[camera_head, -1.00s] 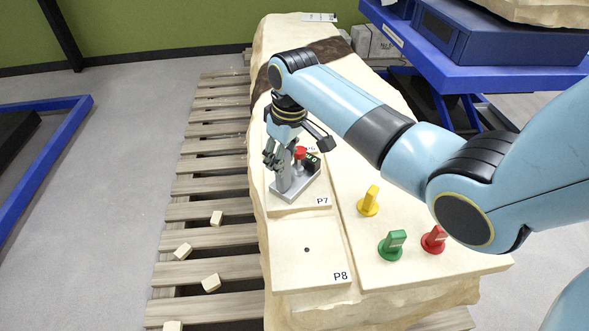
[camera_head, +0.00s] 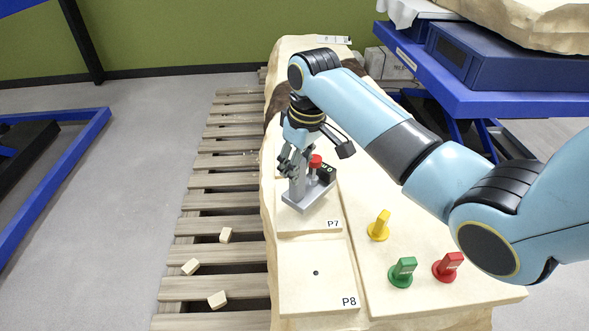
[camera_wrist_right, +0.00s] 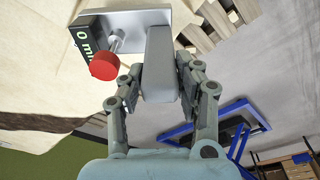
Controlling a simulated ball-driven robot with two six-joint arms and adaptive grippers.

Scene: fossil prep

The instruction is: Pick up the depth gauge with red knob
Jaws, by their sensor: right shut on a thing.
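The depth gauge (camera_head: 312,197) has a grey flat base, an upright grey post, a red knob (camera_head: 316,161) and a dark display with green digits. It is over the pale panel marked P7 (camera_head: 298,222), and its base appears slightly raised off it. My right gripper (camera_head: 295,168) is shut on the gauge's post from above. The right wrist view shows the post (camera_wrist_right: 160,68) between the fingers and the red knob (camera_wrist_right: 104,66) beside it. My left gripper is not in view.
A yellow marker (camera_head: 379,226), a green marker (camera_head: 402,272) and a red marker (camera_head: 448,267) stand on the slab to the right. Panel P8 (camera_head: 315,290) is bare except for a small hole. Small blocks (camera_head: 217,299) lie on the pallet at left. A blue cart (camera_head: 470,90) stands back right.

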